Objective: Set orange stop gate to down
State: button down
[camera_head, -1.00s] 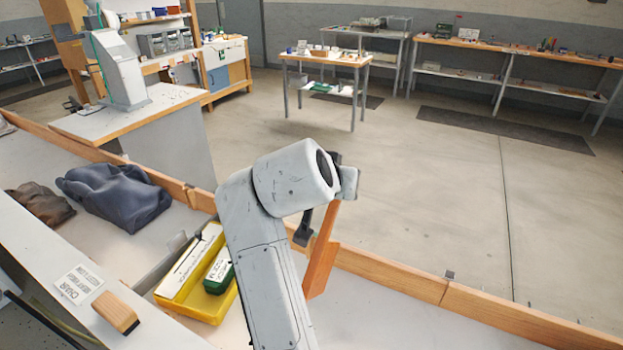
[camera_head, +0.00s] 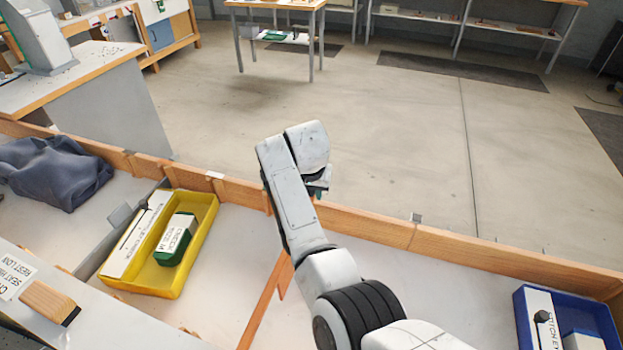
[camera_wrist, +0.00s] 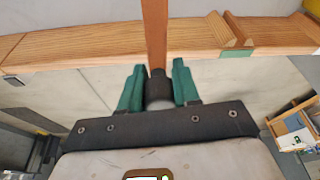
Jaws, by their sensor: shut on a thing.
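The orange stop gate (camera_head: 264,305) is a flat bar, slanting over the pale bench in the head view. My arm hides its upper part. In the wrist view the bar (camera_wrist: 155,35) runs away from between my fingers, across the wooden rail. My gripper (camera_wrist: 158,78) has green fingers, one on each side of a dark round grip (camera_wrist: 158,88) at the near end of the bar, and is shut on it. In the head view my gripper (camera_head: 318,190) is mostly hidden behind my wrist, near the rail.
A wooden rail (camera_head: 370,222) runs along the bench's far edge. A yellow tray (camera_head: 203,225) with labelled boxes is left of the gate. A blue tray (camera_head: 525,325) is at the right. A dark cloth bundle (camera_head: 50,172) lies far left. The bench between gate and blue tray is clear.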

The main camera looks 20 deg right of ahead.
notch_tip(320, 180, down, 2)
jog(key=shift+s, duration=0.1)
jog(key=shift+s+f, duration=0.1)
jog(key=shift+f, duration=0.1)
jog(key=shift+s+f, duration=0.1)
jog(key=shift+f, duration=0.05)
jog(key=c, duration=1)
grip_release()
jog(key=shift+a, duration=0.1)
jog(key=shift+c, duration=0.2)
jog(key=shift+o, duration=1.1)
jog(key=shift+r, duration=0.2)
jog(key=shift+w, duration=0.2)
jog(key=shift+r, duration=0.55)
jog(key=v, duration=0.9)
jog(key=shift+s+a+r, duration=0.1)
jog(key=shift+s+r, duration=0.15)
jog(key=shift+r, duration=0.1)
